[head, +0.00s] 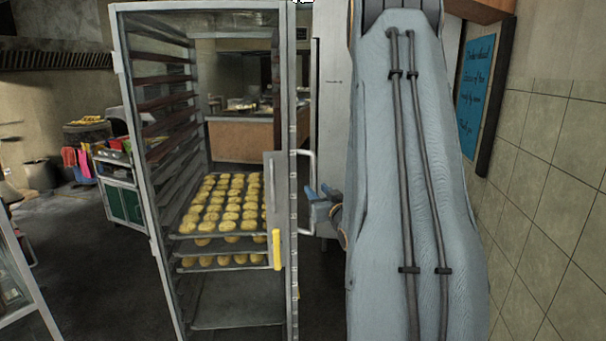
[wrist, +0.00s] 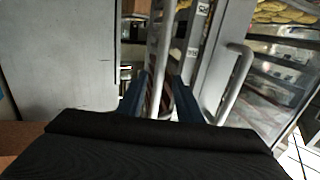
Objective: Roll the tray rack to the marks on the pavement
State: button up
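The tray rack (head: 181,264) stands upright in the left half of the head view. It is a tall metal frame with trays of round pastries (head: 222,205) and empty runners above. A pale D-shaped handle (head: 312,166) sticks out from its right post. My gripper (head: 318,192) is just right of this handle, partly hidden by my arm. In the wrist view my gripper (wrist: 160,100) has its two blue fingers apart, with a pale upright bar (wrist: 161,50) between them and gaps visible. A curved grey handle (wrist: 236,85) is to their right. I see no pavement marks clearly.
A tiled wall (head: 550,170) with a blue sign (head: 475,83) is close on the right. A side cart (head: 120,190) and a counter (head: 240,140) stand behind the rack. Dark floor (head: 80,240) is open to the rack's left. A metal frame (head: 20,280) stands at the lower left.

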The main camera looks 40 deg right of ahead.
jog(key=p+x, duration=0.2)
jog(key=x, duration=0.5)
jog(key=shift+w+d+r+p, duration=0.15)
jog(key=shift+w+r+p, duration=0.1)
jog(key=shift+w+p, duration=0.15)
jog(key=shift+c, duration=0.5)
grip_shut()
